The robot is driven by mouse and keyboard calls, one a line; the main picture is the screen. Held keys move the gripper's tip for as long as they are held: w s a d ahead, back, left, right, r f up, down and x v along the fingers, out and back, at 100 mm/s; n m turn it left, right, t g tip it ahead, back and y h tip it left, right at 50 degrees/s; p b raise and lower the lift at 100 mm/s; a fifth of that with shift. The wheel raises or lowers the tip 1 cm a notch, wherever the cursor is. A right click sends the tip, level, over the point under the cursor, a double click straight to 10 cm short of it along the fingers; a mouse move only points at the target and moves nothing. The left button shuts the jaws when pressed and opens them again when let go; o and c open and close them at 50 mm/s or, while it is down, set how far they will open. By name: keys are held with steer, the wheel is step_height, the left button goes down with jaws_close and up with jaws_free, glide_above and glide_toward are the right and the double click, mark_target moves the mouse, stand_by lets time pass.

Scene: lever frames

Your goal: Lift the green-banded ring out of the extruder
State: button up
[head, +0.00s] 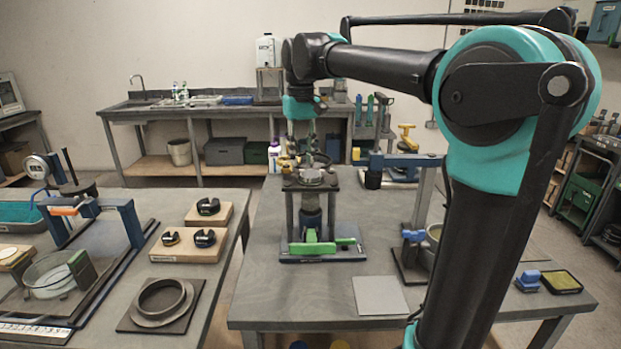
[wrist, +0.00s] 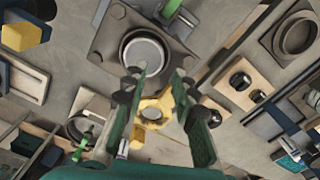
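The extruder (head: 311,216) stands on the near table in the head view, with a bright green piece (head: 312,246) at its foot. Its square top plate (wrist: 106,42) shows in the wrist view, with a pale round disc (wrist: 145,54) inside a dark collar. I cannot make out a green band there; the ring is not clearly identifiable. My gripper (head: 309,150) is above the extruder's top in the head view. In the wrist view its two green fingers (wrist: 158,78) are apart, on either side of a yellow part (wrist: 152,112). I cannot tell whether they touch it.
Dark rings (head: 208,206) rest on wooden blocks on the left table. A flanged collar (head: 162,302) lies on a dark plate nearby. A blue-armed stand (head: 405,160) is right of the extruder. A grey flat plate (head: 380,295) lies on the table's front, with bare table around it.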

mark_target(302, 175)
step_height(302, 175, down, 5)
steer(key=shift+r, duration=0.1)
steer(key=shift+c, duration=0.2)
jaws_close()
